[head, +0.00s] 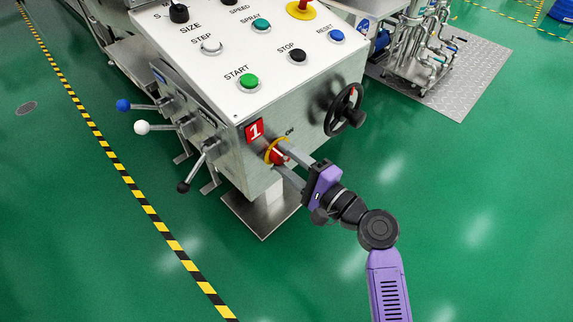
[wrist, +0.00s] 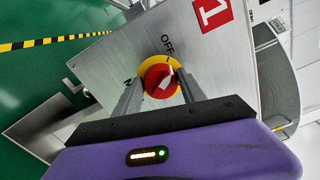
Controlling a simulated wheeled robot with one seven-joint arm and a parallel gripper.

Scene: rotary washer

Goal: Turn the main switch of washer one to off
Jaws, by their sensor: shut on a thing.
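The main switch of washer one is a red knob (head: 275,157) on a yellow round plate, low on the front panel of the control box beside a red "1" sign (head: 254,131). In the wrist view the red knob (wrist: 158,82) has a white pointer mark, which points up towards the OFF label (wrist: 167,44). Another label at the left is partly hidden by a finger; an N shows. My gripper (head: 280,158) reaches the switch from the right. In the wrist view my gripper (wrist: 160,84) has one finger on each side of the knob and is shut on it.
A black handwheel (head: 343,110) sticks out of the panel just above and right of my gripper. Levers with blue, white and black (head: 184,187) balls project at the left side. Push buttons, including green START (head: 249,81), cover the sloped top.

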